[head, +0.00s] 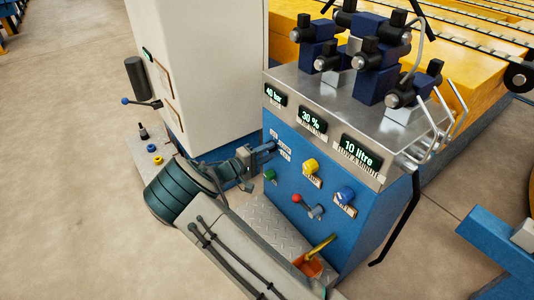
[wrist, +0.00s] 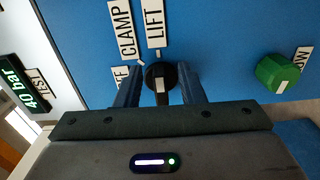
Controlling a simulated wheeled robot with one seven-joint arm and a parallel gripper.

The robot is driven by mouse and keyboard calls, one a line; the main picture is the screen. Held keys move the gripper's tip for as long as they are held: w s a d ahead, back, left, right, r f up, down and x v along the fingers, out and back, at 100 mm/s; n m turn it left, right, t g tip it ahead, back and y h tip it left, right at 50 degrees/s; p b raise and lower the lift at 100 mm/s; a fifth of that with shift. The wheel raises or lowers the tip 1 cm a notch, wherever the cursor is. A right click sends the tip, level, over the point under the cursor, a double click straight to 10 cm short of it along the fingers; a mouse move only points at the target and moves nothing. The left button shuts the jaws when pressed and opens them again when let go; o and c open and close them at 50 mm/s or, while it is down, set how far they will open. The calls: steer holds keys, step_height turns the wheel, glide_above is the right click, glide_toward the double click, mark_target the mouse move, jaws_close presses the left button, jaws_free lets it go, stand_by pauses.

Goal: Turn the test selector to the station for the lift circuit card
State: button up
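The test selector is a black knob (wrist: 160,80) with a white mark, on the blue panel in the wrist view. The mark lies nearly along the picture's vertical, in line with the LIFT label (wrist: 155,24). The CLAMP label (wrist: 122,28) is left of it, and another label is partly hidden behind my left finger. My gripper (wrist: 160,92) has one finger on each side of the knob. Narrow gaps seem to show, so it looks open around the knob. In the head view my gripper (head: 268,150) is at the panel and hides the knob. I cannot identify the circuit card.
A green knob (wrist: 278,72) is right of the selector. The panel (head: 338,228) also carries a yellow knob (head: 311,165), a blue knob (head: 345,195) and a red-tipped lever (head: 298,198). Displays read 40 bar, 30 % and 10 litre. A pale cabinet (head: 205,60) stands close on the left.

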steer(key=shift+s, duration=0.1)
steer(key=p+v, duration=0.3)
steer(key=v, duration=1)
steer(key=shift+s+a+p, duration=0.2)
steer(key=shift+a+p, duration=0.1)
steer(key=shift+p, duration=0.1)
steer(key=s+d+r+m+g+y+p, duration=0.2)
steer(key=s+d+r+g+p, duration=0.1)
steer(key=d+r+p, duration=0.4)
steer(key=s+d+r+m+g+y+p, duration=0.1)
steer(key=s+d+r+g+y+p, duration=0.25)
steer(key=r, duration=0.65)
steer(key=s+d+r+m+g+y+p, duration=0.15)
steer(key=d+r+g+p, duration=0.25)
steer(key=d+r, duration=0.4)
steer(key=s+d+r+m+t+y+p, duration=0.1)
steer(key=s+r+y+p, duration=0.3)
steer(key=s+r+p, duration=0.5)
steer(key=s+d+r+m+t+y+p, duration=0.1)
steer(key=s+d+r+y+p, duration=0.3)
steer(key=s+r+p, duration=0.5)
step_height(320, 180, up, 9)
steer(key=shift+s+d+r+t, duration=0.1)
steer(key=shift+s+d+t, duration=0.1)
steer(key=shift+s+t, duration=0.65)
